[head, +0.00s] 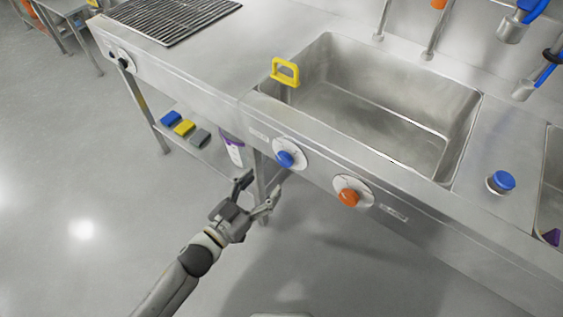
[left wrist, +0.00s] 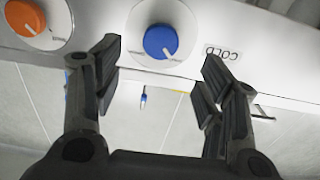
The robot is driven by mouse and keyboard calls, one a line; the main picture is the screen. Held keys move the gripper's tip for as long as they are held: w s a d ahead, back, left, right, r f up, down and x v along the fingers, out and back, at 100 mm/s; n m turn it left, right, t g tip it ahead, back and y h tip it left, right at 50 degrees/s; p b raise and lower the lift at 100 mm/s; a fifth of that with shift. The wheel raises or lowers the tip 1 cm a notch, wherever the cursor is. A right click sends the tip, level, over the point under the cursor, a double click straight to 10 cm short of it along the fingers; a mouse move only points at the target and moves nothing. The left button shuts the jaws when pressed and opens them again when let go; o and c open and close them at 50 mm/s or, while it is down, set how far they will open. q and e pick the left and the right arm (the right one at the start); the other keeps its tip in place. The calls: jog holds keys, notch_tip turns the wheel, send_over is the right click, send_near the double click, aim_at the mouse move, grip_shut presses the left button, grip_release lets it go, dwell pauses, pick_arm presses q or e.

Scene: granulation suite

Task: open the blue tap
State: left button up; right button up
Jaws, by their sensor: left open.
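The blue tap is a round blue knob (head: 285,159) on a white dial plate on the sink's front panel. It also shows in the left wrist view (left wrist: 160,41), next to a label reading COLD. My left gripper (head: 260,192) is open and empty, below and a little left of the blue knob in the head view. In the left wrist view the fingers (left wrist: 158,75) stand wide apart with the blue knob beyond and between them, not touching it. My right gripper is not in view.
An orange knob (head: 348,197) sits right of the blue one. A lower shelf (head: 212,153) holds coloured blocks. Open floor lies in front.

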aim_at(282, 162)
pick_arm(q)
jog(key=x, duration=0.7)
jog(key=shift+w+d, duration=0.2)
jog(key=shift+w, duration=0.15)
jog(key=shift+w+d, duration=0.35)
jog(key=shift+w, duration=0.15)
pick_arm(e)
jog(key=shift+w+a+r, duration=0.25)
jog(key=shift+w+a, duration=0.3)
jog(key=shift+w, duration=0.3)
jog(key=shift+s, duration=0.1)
pick_arm(q)
jog(key=c, duration=1)
jog(key=shift+c, duration=0.2)
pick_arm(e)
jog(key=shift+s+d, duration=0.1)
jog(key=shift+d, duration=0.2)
